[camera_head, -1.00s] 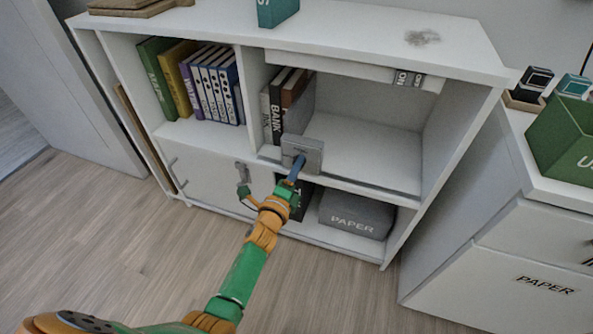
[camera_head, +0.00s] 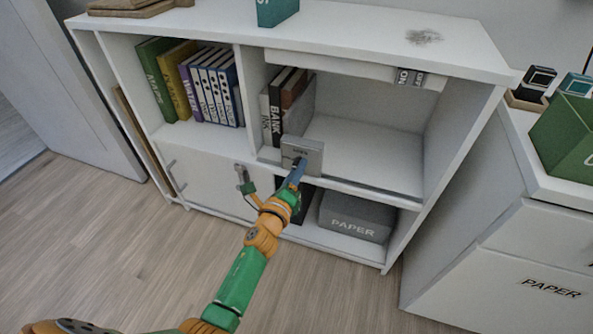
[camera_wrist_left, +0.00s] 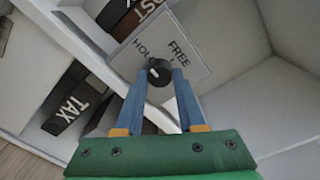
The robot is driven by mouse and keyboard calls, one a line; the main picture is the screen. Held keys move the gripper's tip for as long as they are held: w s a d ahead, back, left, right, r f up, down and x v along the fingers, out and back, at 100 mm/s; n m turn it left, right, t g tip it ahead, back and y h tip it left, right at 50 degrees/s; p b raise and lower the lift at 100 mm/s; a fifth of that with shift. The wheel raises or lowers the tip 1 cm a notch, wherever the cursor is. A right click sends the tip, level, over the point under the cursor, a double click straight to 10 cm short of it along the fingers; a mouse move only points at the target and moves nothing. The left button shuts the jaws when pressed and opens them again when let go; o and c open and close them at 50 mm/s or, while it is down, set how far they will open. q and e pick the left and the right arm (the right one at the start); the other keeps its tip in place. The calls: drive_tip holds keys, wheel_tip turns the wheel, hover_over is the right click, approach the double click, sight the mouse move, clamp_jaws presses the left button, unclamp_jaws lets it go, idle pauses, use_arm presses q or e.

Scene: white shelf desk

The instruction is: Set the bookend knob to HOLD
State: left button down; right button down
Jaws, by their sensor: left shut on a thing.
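The grey bookend plate (camera_head: 314,153) stands upright at the front edge of the middle shelf. My left gripper (camera_head: 297,166) reaches it from the front. In the left wrist view the plate (camera_wrist_left: 196,58) carries the words HOLD on the left and FREE on the right. A round black knob (camera_wrist_left: 158,74) with a pale mark sits below the words. The blue fingers of my left gripper (camera_wrist_left: 159,76) are shut on the knob, one on each side. I cannot tell clearly which word the pale mark points at. My right gripper is out of view.
Books including BANK (camera_head: 275,115) stand left of the plate. The shelf to its right is empty. A grey PAPER box (camera_head: 356,217) lies on the lower shelf. A closed cupboard door (camera_head: 205,182) is at the lower left. A white cabinet (camera_head: 490,265) stands at the right.

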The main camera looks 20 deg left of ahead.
use_arm(q)
drive_tip(key=c, duration=0.5)
unclamp_jaws()
drive_tip(key=s+p, duration=0.1)
drive_tip(key=s, duration=0.6)
drive_tip(key=shift+a+r+p, duration=0.1)
drive_tip(key=shift+p, duration=0.25)
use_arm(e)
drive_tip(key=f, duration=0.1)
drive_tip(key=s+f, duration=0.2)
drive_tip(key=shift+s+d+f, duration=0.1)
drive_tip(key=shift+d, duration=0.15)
